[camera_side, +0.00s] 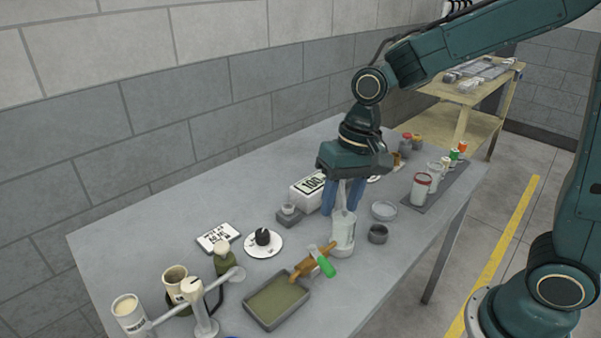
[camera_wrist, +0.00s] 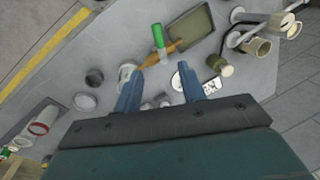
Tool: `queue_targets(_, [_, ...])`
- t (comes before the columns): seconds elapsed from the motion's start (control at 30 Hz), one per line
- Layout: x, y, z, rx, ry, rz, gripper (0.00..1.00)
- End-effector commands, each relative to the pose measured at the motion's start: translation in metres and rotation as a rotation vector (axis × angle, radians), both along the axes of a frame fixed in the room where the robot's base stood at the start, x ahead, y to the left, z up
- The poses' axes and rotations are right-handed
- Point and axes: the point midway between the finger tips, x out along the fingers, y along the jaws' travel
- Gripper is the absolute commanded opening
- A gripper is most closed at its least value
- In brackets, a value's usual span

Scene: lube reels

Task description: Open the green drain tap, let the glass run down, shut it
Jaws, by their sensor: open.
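The green drain tap (camera_side: 326,265) is a green handle on a brass fitting (camera_side: 308,262), beside a dark tray of greenish liquid (camera_side: 278,302). The green handle also shows in the wrist view (camera_wrist: 158,36), with the brass fitting below it. The glass (camera_side: 343,232) is a clear cylinder standing upright behind the tap, pale inside; its liquid level is too small to read. My gripper (camera_side: 339,210) points down with blue fingers spread, above and just behind the glass. In the wrist view its fingers (camera_wrist: 164,92) are apart with nothing held between them.
A white box (camera_side: 307,190) stands behind my gripper. A dark cup (camera_side: 378,234) and a shallow dish (camera_side: 384,210) sit to the right. Jars (camera_side: 421,190) stand on a dark mat.

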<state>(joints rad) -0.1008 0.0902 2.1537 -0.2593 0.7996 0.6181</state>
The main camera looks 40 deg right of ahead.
Motion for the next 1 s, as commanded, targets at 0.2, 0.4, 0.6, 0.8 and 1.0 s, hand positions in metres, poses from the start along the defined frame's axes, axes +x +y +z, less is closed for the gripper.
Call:
queue_targets(0.2, [0.000, 0.004, -0.023, -0.002, 0.005, 0.001, 0.41])
queue_targets(0.4, [0.002, 0.010, -0.052, -0.001, 0.006, 0.003, 0.41])
queue_targets(0.6, [0.004, 0.014, -0.079, -0.001, 0.005, 0.002, 0.41])
queue_targets(0.8, [0.005, 0.019, -0.103, -0.001, 0.004, 0.003, 0.41])
queue_targets(1.0, [0.007, 0.023, -0.119, 0.000, 0.002, 0.002, 0.41])
